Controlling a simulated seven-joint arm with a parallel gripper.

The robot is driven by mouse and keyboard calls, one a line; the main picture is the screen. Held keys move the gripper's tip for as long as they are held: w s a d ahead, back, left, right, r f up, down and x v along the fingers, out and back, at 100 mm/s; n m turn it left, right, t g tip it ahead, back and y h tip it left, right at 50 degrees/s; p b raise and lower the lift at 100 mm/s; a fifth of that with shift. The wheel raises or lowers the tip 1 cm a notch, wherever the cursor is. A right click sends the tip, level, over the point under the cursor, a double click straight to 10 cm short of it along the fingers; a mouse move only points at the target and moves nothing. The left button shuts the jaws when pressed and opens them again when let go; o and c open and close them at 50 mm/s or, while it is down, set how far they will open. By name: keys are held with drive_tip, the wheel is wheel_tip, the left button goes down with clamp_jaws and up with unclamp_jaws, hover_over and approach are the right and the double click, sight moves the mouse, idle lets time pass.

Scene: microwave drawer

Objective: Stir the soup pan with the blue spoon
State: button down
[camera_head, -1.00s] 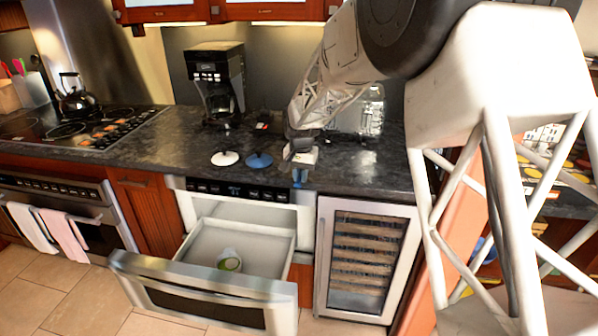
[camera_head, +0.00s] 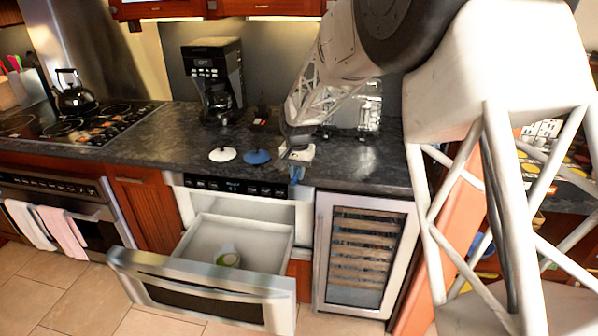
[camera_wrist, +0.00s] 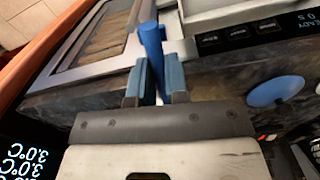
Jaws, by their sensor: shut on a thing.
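My gripper (camera_head: 297,174) is above the front edge of the dark counter, to the right of the open drawer. In the wrist view my gripper (camera_wrist: 155,80) is shut on a smooth blue rod (camera_wrist: 152,45), which looks like the handle of the blue spoon; its far end is not clear. A small white vessel with green in it (camera_head: 229,257) sits inside the open microwave drawer (camera_head: 205,290). It may be the soup pan. My gripper is above it and to its right, well apart.
A white disc (camera_head: 222,154) and a blue disc (camera_head: 257,157) lie on the counter left of my gripper. A coffee maker (camera_head: 213,80) stands behind them. A glass-door cooler (camera_head: 362,255) is right of the drawer. A kettle (camera_head: 75,95) stands on the stove at left.

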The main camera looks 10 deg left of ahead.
drive_tip(key=s+a+f+m+g+y, duration=0.2)
drive_tip(key=a+f, duration=0.4)
drive_tip(key=a, duration=0.3)
drive_tip(key=s+a+f+m+g+y, duration=0.2)
drive_tip(key=s+a+f+y, duration=0.3)
drive_tip(key=a, duration=0.4)
drive_tip(key=s+a+f+m+g+y, duration=0.2)
drive_tip(key=s+a+f+m+y, duration=0.1)
drive_tip(key=a+f, duration=0.4)
drive_tip(key=shift+s+a+f+m+y, duration=0.4)
drive_tip(key=shift+a+m+y, duration=0.4)
drive_tip(key=shift+a+y, duration=0.3)
drive_tip(key=shift+a, duration=0.1)
drive_tip(key=shift+f, duration=0.15)
wheel_tip(320, 180, down, 10)
drive_tip(key=shift+r, duration=0.25)
drive_tip(key=shift+d, duration=0.2)
idle(0.4)
